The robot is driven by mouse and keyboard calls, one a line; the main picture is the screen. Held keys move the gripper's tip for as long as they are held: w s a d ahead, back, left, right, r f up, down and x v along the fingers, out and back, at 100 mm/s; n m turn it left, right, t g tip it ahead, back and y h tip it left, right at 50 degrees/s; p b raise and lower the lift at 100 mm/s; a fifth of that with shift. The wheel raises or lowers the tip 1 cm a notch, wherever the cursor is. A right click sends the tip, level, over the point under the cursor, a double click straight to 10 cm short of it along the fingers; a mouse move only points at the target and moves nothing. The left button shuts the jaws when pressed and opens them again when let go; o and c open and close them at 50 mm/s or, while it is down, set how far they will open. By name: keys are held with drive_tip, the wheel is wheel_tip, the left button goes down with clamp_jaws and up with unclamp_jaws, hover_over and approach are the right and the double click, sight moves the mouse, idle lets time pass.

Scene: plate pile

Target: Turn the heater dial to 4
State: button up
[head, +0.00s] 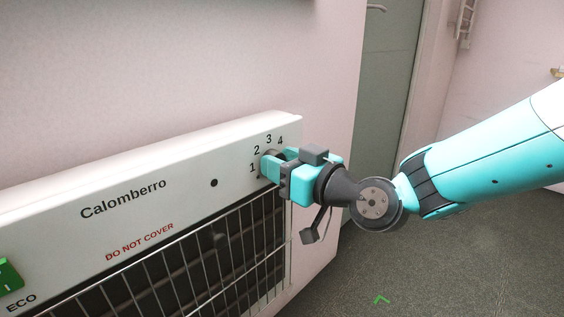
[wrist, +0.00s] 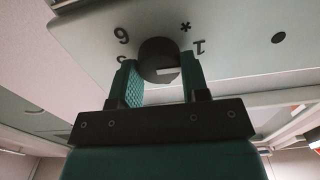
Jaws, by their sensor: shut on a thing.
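The heater (head: 60,215) is a white panel lettered "Calomberro" on the pink wall in the head view. Its dial is at the panel's right end, mostly hidden there by my gripper (head: 277,162). The numbers 1, 2, 3 and 4 show around it. In the wrist view the dark round dial (wrist: 157,52) sits between the two teal fingers of my gripper (wrist: 162,78), which is shut on it. A white mark on the dial faces the gripper's side. Marks like a star, 1 and 6 show around it, upside down. The number at the white mark is hidden.
A dark grille with metal bars (head: 200,255) lies below the panel. A green switch (head: 9,275) marked ECO is at the left. A grey door (head: 385,80) stands behind my arm.

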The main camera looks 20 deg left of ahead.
drive_tip(key=shift+w+d+f+m+p, duration=0.15)
drive_tip(key=shift+m+p, duration=4.15)
drive_tip(key=shift+m, duration=2.3)
drive_tip(key=shift+a+f+m+p, duration=0.15)
drive_tip(key=shift+m+p, duration=4.15)
drive_tip(key=shift+m, duration=2.3)
drive_tip(key=shift+d, duration=0.1)
drive_tip(key=o, duration=0.9)
drive_tip(key=shift+f, duration=0.1)
